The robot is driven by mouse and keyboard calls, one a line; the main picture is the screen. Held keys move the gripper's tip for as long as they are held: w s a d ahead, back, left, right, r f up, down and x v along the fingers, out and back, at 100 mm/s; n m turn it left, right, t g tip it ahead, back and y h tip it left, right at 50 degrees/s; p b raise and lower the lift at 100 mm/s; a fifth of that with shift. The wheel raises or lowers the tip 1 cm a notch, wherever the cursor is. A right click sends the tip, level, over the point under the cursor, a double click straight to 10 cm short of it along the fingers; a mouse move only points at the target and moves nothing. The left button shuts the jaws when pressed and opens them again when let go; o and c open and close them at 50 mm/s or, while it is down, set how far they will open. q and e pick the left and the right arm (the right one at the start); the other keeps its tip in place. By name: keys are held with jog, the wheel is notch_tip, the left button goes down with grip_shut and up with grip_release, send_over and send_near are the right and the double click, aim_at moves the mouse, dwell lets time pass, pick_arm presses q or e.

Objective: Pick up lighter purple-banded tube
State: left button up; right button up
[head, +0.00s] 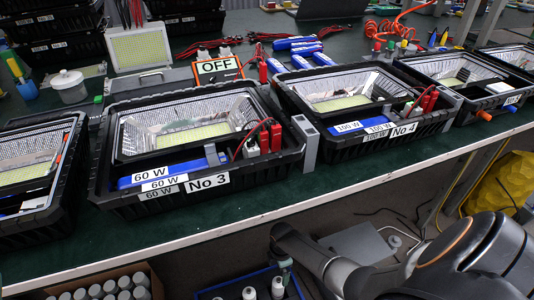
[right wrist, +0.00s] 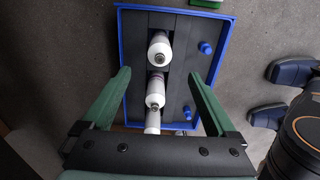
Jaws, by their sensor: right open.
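Several white tubes stand in a blue-rimmed tray (right wrist: 229,45) with a dark insert. In the right wrist view one tube (right wrist: 159,48) is at the far end, another (right wrist: 155,92) is nearer, and a third (right wrist: 152,121) is partly hidden by my gripper. The middle one seems to carry a faint purplish band; I cannot tell which band is lighter. My right gripper (right wrist: 159,74) is open and empty, its green fingers spread either side of the tube row. In the head view it shows small above the tray (head: 284,264). My left gripper is not in view.
Two blue pegs (right wrist: 206,48) stand in the tray's right side. The workbench edge (head: 235,227) runs above, carrying black floodlight housings (head: 200,185). A yellow object (head: 505,185) lies right.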

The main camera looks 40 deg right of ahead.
aim_at(279, 283)
notch_tip(279, 283, down, 7)
jog(key=b, duration=0.4)
jog(key=shift+s+r, duration=0.1)
jog(key=shift+r, duration=0.05)
notch_tip(279, 283, down, 5)
jog(key=b, duration=0.4)
jog(key=shift+b, duration=0.35)
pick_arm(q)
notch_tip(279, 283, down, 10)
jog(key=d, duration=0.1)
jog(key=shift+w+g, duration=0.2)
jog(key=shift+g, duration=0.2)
pick_arm(e)
jog(key=shift+c, duration=0.8)
grip_shut()
